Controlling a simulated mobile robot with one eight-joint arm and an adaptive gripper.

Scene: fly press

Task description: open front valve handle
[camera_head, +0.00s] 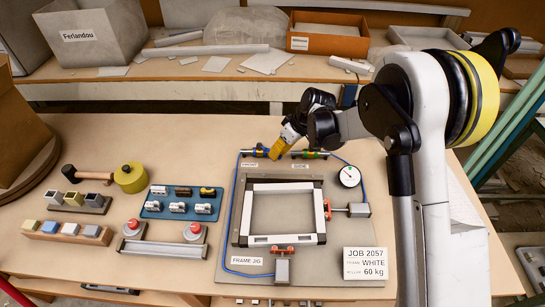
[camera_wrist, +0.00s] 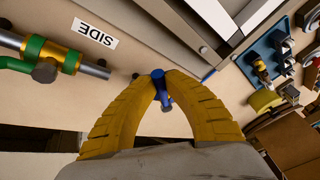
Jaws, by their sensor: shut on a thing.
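The front valve's blue handle (camera_wrist: 161,88) sits between the tips of my gripper (camera_wrist: 160,82) in the wrist view. The yellow fingers are shut on it, and they hide most of the valve body. In the head view, my gripper (camera_head: 279,149) reaches down at the back edge of the frame jig, beside the front valve (camera_head: 258,151) above the FRONT label. The side valve (camera_head: 310,154), with green parts, stands to the right above the SIDE label. It also shows at the left of the wrist view (camera_wrist: 50,60), apart from my fingers.
A white frame (camera_head: 322,210) lies in the grey jig. A gauge (camera_head: 349,176) and a right-hand clamp (camera_head: 357,210) stand beside it. A blue tray (camera_head: 152,212) with small fittings and a mallet (camera_head: 85,174) lie to the left.

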